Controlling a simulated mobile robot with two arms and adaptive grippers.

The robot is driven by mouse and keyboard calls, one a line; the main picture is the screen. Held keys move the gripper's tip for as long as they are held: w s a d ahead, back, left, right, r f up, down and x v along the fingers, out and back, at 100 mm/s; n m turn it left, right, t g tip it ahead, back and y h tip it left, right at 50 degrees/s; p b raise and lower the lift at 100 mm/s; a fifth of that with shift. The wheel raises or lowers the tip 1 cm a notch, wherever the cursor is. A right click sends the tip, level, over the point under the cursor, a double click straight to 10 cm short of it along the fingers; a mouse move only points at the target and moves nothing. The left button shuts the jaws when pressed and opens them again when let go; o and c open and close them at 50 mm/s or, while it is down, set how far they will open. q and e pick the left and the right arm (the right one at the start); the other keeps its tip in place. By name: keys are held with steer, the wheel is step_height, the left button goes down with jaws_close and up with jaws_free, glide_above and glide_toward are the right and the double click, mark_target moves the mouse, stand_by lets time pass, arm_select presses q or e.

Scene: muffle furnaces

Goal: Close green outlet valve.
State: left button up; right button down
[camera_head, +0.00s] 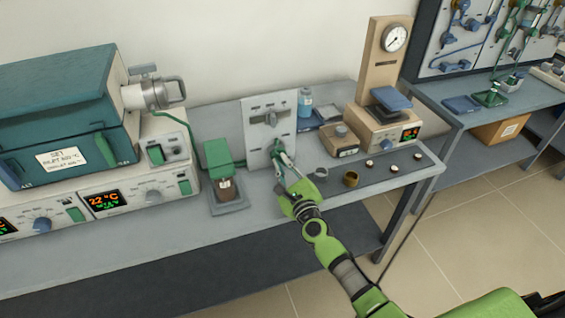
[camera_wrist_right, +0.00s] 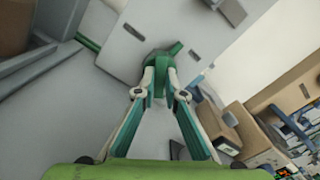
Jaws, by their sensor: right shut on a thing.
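The green outlet valve (camera_wrist_right: 160,64) shows in the wrist view low on the same panel, between my fingertips. My right gripper (camera_head: 282,160) reaches the panel from the front right. In the wrist view, the right gripper (camera_wrist_right: 160,92) is shut on the green handle. The fingers hide part of the valve, so its exact angle is hard to read. My left gripper is not in view.
A green-topped device (camera_head: 218,156) stands left of the panel, and furnaces with displays (camera_head: 140,195) are farther left. A gauge stand (camera_head: 376,75), a small box (camera_head: 340,141) and several small cups are to the right. The bench's front strip (camera_head: 130,240) is clear.

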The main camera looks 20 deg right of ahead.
steer(key=n, duration=0.5)
steer(key=shift+n+p, duration=0.3)
steer(key=shift+p, duration=0.1)
steer(key=n, duration=0.5)
steer(key=shift+a+f+p, duration=0.1)
steer(key=shift+p, duration=0.3)
steer(key=shift+n, duration=0.3)
steer(key=c, duration=2.1)
jaws_free()
steer(key=shift+s, duration=0.1)
steer(key=s, duration=1.2)
steer(key=shift+d, duration=0.2)
steer(key=shift+w, duration=0.1)
